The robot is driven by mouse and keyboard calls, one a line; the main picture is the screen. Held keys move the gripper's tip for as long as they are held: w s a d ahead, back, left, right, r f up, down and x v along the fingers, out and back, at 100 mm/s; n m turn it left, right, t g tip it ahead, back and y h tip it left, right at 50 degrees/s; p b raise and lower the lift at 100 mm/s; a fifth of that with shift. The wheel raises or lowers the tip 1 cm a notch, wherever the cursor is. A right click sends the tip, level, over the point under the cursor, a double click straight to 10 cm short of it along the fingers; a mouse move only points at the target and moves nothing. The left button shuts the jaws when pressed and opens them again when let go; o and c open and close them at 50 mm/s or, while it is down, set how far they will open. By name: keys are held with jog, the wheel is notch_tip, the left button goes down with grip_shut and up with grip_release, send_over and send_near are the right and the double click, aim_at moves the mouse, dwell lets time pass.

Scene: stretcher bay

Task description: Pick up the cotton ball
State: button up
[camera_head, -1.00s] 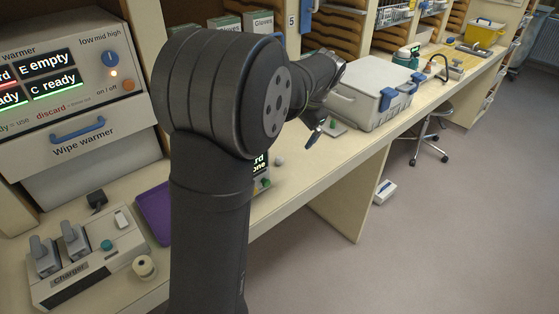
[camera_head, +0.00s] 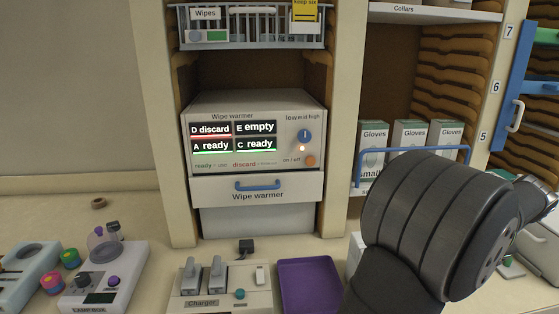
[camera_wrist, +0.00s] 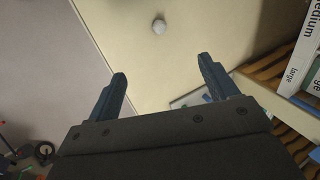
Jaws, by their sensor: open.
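The cotton ball (camera_wrist: 159,26) shows in the wrist view as a small whitish ball on the cream counter (camera_wrist: 150,70), near the top of the picture. My gripper (camera_wrist: 163,85) is open, its two dark blue fingers wide apart with nothing between them. The ball lies beyond the fingertips, roughly in line with the gap and apart from both fingers. In the head view the ball is not visible, and my arm covers the lower right of the picture.
A purple tray (camera_head: 308,284) lies beside the charger (camera_head: 222,288). Behind is the wipe warmer (camera_head: 255,140). Glove boxes (camera_head: 410,136) stand on the shelf at right. In the wrist view, the counter edge runs down the left, with floor beyond; shelving is at right.

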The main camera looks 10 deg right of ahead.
jog(key=c, duration=0.5)
jog(key=w+f+n, duration=0.1)
jog(key=f+n, duration=0.2)
jog(key=n, duration=0.1)
jog(key=w+a+f+n+h, duration=0.1)
jog(key=w+f+n, duration=0.1)
jog(key=f+n, duration=0.2)
jog(key=w+f+n, duration=0.2)
jog(key=f+n, duration=0.2)
jog(key=n, duration=0.2)
jog(key=shift+w+a, duration=0.1)
jog(key=shift+a, duration=0.2)
jog(key=shift+h, duration=0.3)
jog(key=shift+d+x, duration=0.15)
jog(key=shift+x, duration=1.3)
jog(key=shift+d+x, duration=0.1)
jog(key=shift+x, duration=1.4)
